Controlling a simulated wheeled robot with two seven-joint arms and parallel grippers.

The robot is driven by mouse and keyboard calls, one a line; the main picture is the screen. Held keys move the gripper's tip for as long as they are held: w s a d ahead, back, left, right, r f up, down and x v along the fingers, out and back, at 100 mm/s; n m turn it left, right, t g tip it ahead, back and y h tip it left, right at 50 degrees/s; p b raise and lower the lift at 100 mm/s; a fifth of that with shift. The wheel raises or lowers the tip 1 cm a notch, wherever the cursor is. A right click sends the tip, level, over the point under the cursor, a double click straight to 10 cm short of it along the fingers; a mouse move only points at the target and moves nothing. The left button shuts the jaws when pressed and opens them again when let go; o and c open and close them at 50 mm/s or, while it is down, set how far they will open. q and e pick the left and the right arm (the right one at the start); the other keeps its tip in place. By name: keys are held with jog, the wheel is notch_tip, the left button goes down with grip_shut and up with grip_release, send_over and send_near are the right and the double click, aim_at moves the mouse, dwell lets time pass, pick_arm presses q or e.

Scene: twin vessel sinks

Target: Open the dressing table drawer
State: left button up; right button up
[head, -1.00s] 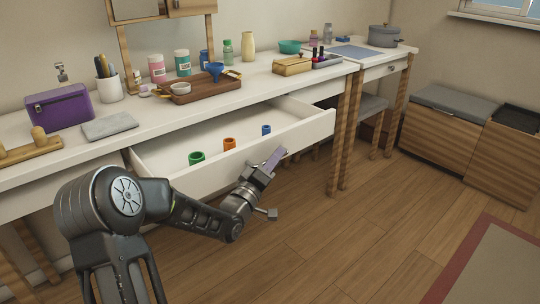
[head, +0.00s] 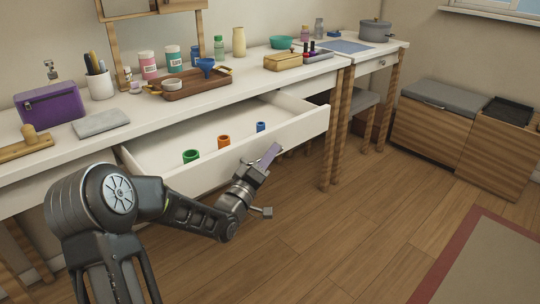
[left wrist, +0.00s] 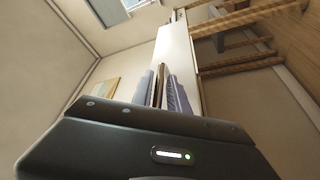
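The dressing table drawer (head: 292,129) is pulled well out below the white tabletop. Green (head: 191,156), orange (head: 224,141) and blue (head: 261,127) small round items stand inside it. My left gripper (head: 271,154) is at the drawer's outer front, right of its middle. In the left wrist view its two fingers (left wrist: 162,90) stand close together, with a narrow brown strip between them. The white surface runs beyond them. My right gripper is not in view.
The tabletop holds a purple box (head: 50,103), a wooden tray (head: 196,84), a wooden box (head: 282,61) and several bottles. A stool (head: 361,100) stands under the table's far part. A bench (head: 436,120) stands at right.

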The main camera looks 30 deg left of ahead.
pick_arm(q)
jog(key=p+v, duration=0.1)
jog(key=v, duration=0.6)
jog(key=shift+s, duration=0.35)
